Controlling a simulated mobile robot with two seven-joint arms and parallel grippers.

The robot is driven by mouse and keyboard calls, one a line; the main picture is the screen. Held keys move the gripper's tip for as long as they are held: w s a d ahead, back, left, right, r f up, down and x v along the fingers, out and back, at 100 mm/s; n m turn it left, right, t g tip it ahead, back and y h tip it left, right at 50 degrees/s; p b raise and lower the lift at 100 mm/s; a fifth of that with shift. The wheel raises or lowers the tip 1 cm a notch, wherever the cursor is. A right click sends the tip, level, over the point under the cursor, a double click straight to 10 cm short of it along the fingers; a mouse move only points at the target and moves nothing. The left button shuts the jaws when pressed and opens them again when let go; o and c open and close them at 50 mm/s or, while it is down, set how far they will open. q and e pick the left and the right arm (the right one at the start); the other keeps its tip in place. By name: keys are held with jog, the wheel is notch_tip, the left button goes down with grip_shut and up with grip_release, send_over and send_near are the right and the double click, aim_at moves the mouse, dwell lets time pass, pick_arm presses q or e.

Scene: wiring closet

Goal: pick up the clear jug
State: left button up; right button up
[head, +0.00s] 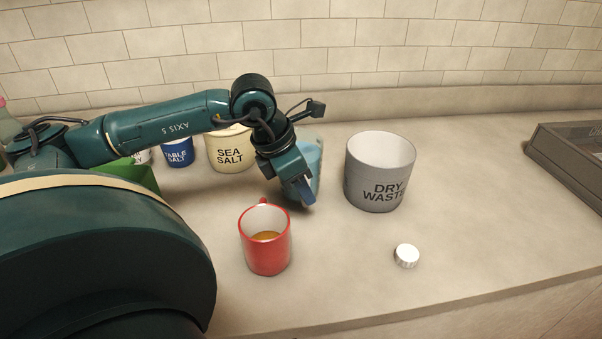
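The clear jug (315,158) looks pale blue and see-through. It stands on the counter left of the grey bin, and my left gripper and wrist hide much of it. My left gripper (304,197) points down in front of the jug, overlapping it in the head view. I cannot tell whether its fingers touch the jug or are apart. My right gripper is not in view.
A red mug (265,252) with brown liquid stands just in front of the gripper. A grey "DRY WASTE" bin (372,190) is to the right, with a white cap (407,256) in front. A "SEA SALT" tub (229,155), blue "TABLE SALT" tub (178,154) and green container (140,174) are left. The right counter is mostly clear.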

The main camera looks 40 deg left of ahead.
pick_arm(q)
grip_shut()
jog(key=shift+w+r, duration=0.1)
jog(key=shift+r, duration=0.05)
dwell(0.4)
